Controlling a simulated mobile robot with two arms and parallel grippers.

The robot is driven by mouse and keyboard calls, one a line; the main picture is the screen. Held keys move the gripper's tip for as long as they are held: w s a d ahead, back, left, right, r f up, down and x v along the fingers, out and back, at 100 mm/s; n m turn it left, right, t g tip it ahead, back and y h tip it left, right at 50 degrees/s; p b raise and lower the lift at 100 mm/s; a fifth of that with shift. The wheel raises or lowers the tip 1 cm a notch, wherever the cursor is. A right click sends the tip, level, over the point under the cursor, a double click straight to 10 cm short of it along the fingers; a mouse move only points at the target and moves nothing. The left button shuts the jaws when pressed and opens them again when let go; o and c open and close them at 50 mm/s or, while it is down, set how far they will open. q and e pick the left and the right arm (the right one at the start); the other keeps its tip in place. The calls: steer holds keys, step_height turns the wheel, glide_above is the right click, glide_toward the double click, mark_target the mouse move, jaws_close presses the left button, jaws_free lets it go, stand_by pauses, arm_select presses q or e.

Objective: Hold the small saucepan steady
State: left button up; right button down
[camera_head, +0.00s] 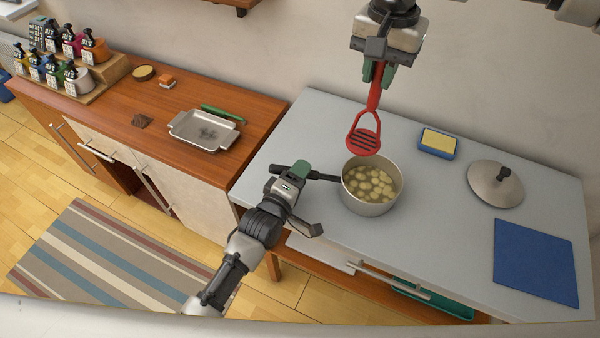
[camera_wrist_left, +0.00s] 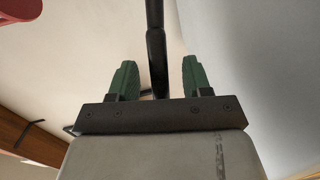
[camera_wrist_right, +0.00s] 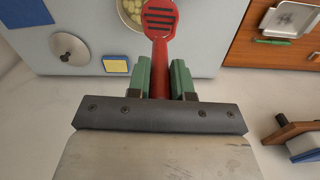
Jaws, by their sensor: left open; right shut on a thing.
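The small saucepan (camera_head: 369,207) stands on the grey counter, filled with pale round pieces in liquid. Its black handle (camera_head: 322,176) points left. My left gripper (camera_head: 304,172) is open at the handle; in the left wrist view the handle (camera_wrist_left: 157,60) runs between the two green fingers (camera_wrist_left: 154,80), with gaps on both sides. My right gripper (camera_head: 378,72) is shut on a red masher (camera_head: 365,140), held upright above the counter at the pan's far side. In the right wrist view the masher (camera_wrist_right: 160,18) overlaps part of the pan (camera_wrist_right: 126,14).
A yellow-and-blue sponge (camera_head: 438,143), a lid (camera_head: 495,184) and a blue cloth (camera_head: 535,262) lie on the counter to the right. A metal tray (camera_head: 204,130) and a green utensil (camera_head: 222,113) are on the wooden cabinet at left. The counter in front of the sponge is clear.

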arm_select(q)
steer(key=shift+w+d, duration=0.1)
steer(key=shift+w, duration=0.1)
jaws_close()
stand_by(1.2)
